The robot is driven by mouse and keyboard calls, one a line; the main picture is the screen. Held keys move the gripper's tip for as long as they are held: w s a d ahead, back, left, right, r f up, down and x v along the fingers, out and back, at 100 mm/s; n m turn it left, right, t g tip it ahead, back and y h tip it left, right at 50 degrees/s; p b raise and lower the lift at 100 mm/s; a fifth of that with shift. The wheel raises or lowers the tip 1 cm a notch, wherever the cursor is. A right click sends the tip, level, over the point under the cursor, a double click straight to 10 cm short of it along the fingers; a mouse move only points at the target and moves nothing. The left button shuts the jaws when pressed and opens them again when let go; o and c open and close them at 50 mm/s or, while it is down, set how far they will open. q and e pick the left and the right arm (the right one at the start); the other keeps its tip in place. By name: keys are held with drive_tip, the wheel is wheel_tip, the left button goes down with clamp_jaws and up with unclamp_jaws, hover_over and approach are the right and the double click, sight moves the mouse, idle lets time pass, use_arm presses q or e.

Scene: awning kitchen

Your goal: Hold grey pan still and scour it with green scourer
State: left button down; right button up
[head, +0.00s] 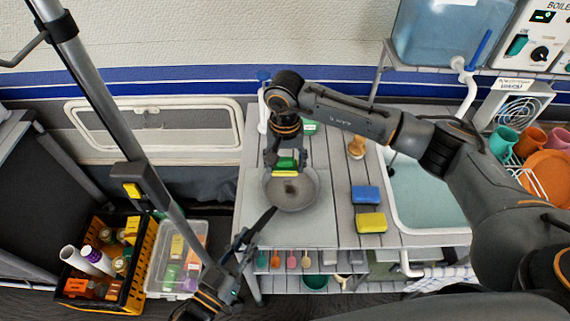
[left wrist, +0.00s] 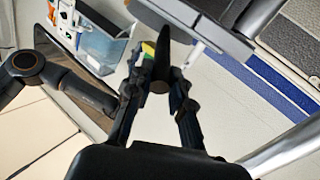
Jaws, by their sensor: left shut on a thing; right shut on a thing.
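The grey pan (head: 303,200) sits on the slatted worktop, with a dark patch on its inner floor. Its dark handle (head: 263,220) points toward the lower left. My left gripper (head: 244,240) is shut on that handle; the left wrist view shows the handle (left wrist: 160,68) between its fingers, with the pan (left wrist: 205,18) beyond. My right gripper (head: 285,150) comes down from above and is shut on the green scourer (head: 286,163), which has a yellow lower layer. The scourer is over the far part of the pan; I cannot tell whether it touches the surface.
A blue sponge (head: 366,194) and a yellow sponge (head: 371,222) lie right of the pan, with a wooden brush (head: 356,148) behind them. The sink (head: 425,190) is further right. A black and yellow crate (head: 130,285) and a clear box (head: 160,283) stand low at left.

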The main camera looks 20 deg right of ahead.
drive_tip(key=shift+r, duration=3)
use_arm(q)
drive_tip(key=c, duration=1.1)
unclamp_jaws()
drive_tip(key=shift+c, duration=0.2)
drive_tip(key=v, duration=1.2)
